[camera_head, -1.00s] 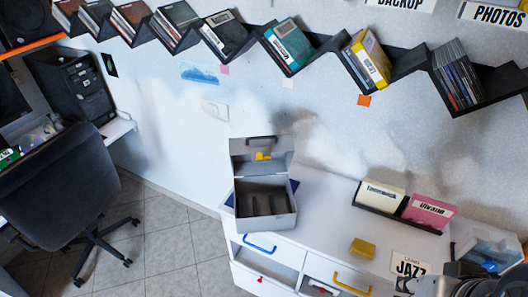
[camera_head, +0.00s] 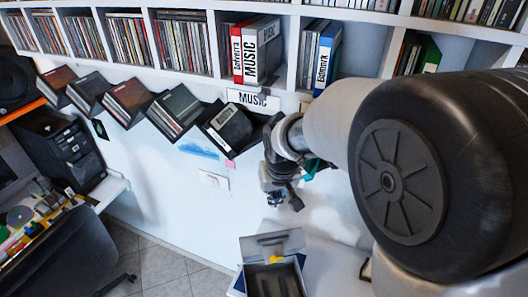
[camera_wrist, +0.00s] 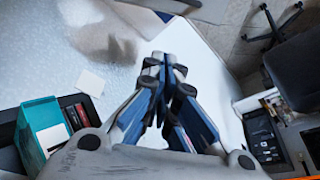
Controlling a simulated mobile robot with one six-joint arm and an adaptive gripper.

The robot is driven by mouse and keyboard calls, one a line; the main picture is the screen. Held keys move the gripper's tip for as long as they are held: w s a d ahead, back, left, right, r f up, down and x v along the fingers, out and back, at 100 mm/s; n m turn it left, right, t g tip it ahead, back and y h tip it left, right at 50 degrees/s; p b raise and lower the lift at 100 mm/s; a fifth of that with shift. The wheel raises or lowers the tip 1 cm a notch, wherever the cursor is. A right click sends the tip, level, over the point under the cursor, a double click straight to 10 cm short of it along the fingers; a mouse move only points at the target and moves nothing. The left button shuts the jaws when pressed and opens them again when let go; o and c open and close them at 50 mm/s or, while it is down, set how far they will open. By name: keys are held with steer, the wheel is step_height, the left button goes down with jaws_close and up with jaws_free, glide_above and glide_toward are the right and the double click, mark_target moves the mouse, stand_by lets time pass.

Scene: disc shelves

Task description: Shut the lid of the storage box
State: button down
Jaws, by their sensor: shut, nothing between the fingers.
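The grey storage box (camera_head: 246,284) stands on the white cabinet at the bottom of the head view, its lower part cut off by the frame. Its lid (camera_head: 290,240) is open, standing up at the back, with a yellow latch on it. Dark dividers show inside. My gripper (camera_head: 285,207) hangs in front of the wall, above the box in the picture and apart from it. In the wrist view my gripper (camera_wrist: 165,72) has its blue-sided fingers together with nothing between them. I cannot make out the box in the wrist view.
Zigzag disc shelves (camera_head: 150,108) run along the wall left of and behind my gripper, under a white shelf of discs and binders. My arm hides the right side. A black office chair (camera_head: 75,255) stands at lower left.

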steer(key=f, duration=1.1)
steer(key=shift+s+d+f, duration=0.15)
steer(key=shift+s, duration=0.25)
steer(key=shift+f, duration=0.15)
steer(key=shift+f+b, duration=0.1)
steer(key=shift+b, duration=0.2)
